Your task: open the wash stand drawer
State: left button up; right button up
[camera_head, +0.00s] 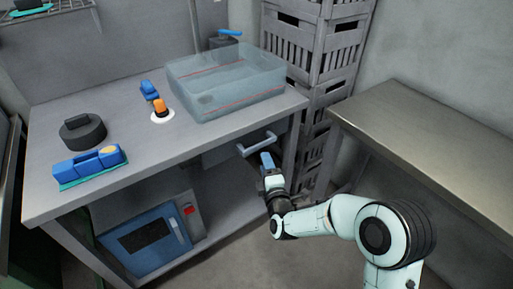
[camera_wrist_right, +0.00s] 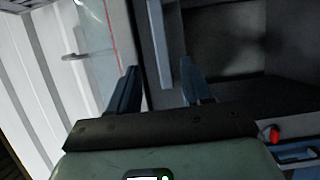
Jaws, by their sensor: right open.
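The wash stand (camera_head: 135,154) is a grey table with a drawer under the right part of its top. The drawer has a grey bar handle (camera_head: 257,146) and looks shut, with its front close under the table edge. My right gripper (camera_head: 267,160) is just in front of the handle, below the table edge. In the right wrist view my right gripper (camera_wrist_right: 160,68) is open, and the pale handle bar (camera_wrist_right: 160,50) shows between and beyond its fingertips. I cannot tell whether the fingers touch it. My left gripper is out of view.
A blue box (camera_head: 150,236) sits on the lower shelf. Grey crates (camera_head: 315,45) and a metal table (camera_head: 430,120) stand at right.

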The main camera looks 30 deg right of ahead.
aim_at(260, 146)
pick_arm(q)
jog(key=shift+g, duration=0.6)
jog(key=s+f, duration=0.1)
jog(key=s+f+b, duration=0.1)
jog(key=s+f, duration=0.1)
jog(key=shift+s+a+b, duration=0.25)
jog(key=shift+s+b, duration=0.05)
pick_arm(e)
jog(key=x, duration=0.9)
jog(key=shift+w+d+f, duration=0.1)
jog(key=shift+w+f, duration=0.05)
jog(key=shift+w, duration=0.15)
grip_shut()
